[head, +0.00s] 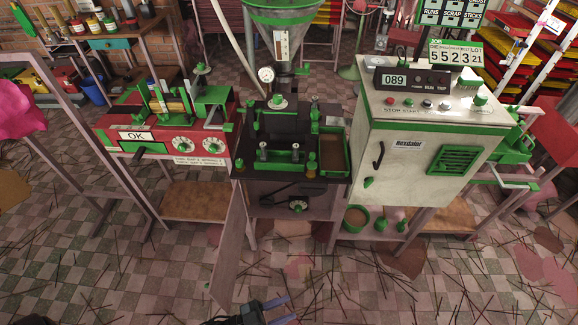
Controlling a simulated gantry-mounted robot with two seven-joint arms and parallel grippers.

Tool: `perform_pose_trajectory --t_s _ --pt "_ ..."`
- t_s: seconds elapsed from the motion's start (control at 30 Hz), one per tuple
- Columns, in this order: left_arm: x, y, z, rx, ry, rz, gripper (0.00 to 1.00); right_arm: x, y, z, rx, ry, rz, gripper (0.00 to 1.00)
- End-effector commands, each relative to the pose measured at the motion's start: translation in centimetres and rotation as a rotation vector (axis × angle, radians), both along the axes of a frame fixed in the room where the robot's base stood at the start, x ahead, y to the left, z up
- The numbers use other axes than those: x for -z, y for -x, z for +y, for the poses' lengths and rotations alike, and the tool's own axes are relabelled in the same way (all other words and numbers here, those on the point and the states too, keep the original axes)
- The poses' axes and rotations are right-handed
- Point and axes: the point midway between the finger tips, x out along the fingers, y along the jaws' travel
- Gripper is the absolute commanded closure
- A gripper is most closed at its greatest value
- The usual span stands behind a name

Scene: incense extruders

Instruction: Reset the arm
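My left gripper (290,309) shows at the bottom edge, low in front of the machines. Its two pale fingers point right with a gap between them, and nothing shows in the gap. Part of its dark body is cut off by the frame edge. My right gripper is not in view. The extruder (290,135), a dark machine with green trim, stands at centre beyond the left gripper, apart from it.
A red machine with an OK label (137,135) stands left. A white control cabinet (410,155) reading 089 stands right. A hinged-looking pale panel (229,255) reaches down near the gripper. Thin dark sticks litter the checkered floor (400,285). Coloured tray racks (520,45) stand back right.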

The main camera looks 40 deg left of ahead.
Motion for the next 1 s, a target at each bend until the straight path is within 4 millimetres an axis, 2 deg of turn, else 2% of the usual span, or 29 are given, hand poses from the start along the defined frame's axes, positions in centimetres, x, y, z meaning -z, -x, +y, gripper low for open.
perform_pose_trajectory --t_s 0.03,0.2,0.3,0.43,0.57,0.77,1.0 --pt "-2.2 -1.8 -0.6 -0.044 -0.015 0.031 0.62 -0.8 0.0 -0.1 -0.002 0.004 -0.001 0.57" --pt "-6.3 -6.2 -0.6 -0.175 -0.101 0.198 0.62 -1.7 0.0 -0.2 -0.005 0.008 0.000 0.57" --pt "-8.3 -7.6 0.2 -0.241 -0.151 0.316 0.62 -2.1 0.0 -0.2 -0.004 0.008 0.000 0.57" --pt "-10.1 -7.9 1.8 -0.310 -0.217 0.486 0.62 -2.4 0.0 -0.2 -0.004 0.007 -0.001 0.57" --pt "-11.1 -6.6 3.6 -0.357 -0.290 0.674 0.62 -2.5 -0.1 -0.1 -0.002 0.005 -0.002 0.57" --pt "-11.0 -2.6 5.8 -0.377 -0.415 0.957 0.62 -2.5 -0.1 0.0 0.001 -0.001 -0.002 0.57" --pt "-8.7 3.5 7.0 -0.339 -0.564 1.288 0.62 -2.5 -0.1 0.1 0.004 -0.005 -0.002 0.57"
